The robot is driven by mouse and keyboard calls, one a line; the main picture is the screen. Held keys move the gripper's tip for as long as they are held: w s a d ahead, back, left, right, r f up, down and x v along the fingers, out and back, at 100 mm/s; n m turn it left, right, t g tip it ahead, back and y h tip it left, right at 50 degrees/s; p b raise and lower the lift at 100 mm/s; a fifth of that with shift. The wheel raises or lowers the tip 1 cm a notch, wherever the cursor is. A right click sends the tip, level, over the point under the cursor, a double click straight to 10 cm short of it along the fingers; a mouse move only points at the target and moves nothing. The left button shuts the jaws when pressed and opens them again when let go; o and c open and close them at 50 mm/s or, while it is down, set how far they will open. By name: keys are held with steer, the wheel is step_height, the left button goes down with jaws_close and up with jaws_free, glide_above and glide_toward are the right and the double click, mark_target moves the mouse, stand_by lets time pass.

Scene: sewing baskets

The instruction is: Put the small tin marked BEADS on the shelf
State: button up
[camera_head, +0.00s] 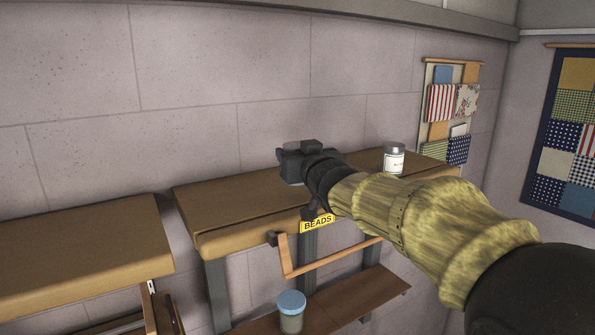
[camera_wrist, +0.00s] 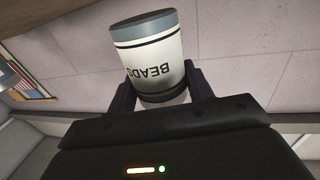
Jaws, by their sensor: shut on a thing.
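The small tin marked BEADS (camera_wrist: 155,58) is white with grey-blue and dark bands. In the wrist view it sits between the two fingers of my gripper (camera_wrist: 158,88), which is shut on it; its lettering appears upside down there. In the head view my gripper (camera_head: 300,163) is over the brown upper shelf (camera_head: 225,205), and the tin is mostly hidden by it. I cannot tell whether the tin touches the shelf. A yellow BEADS label (camera_head: 317,223) is on the shelf's front edge.
A white labelled tin (camera_head: 394,162) stands on the shelf to the right. A blue-lidded jar (camera_head: 291,314) stands on the lower shelf (camera_head: 345,298). A wooden bar (camera_head: 330,260) juts out below the upper shelf. The upper shelf's left part is clear.

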step_height(320, 180, down, 3)
steer(key=shift+f+p, duration=0.1)
steer(key=shift+p, duration=0.35)
steer(key=shift+f, duration=0.2)
steer(key=shift+f, duration=0.2)
steer(key=o, duration=1)
steer(key=shift+o, duration=0.2)
steer(key=shift+r, duration=0.15)
steer(key=shift+s+d+b, duration=0.2)
steer(key=shift+s+b, duration=0.25)
steer(key=shift+b, duration=0.05)
steer(key=b+v, duration=0.4)
steer(key=v, duration=0.7)
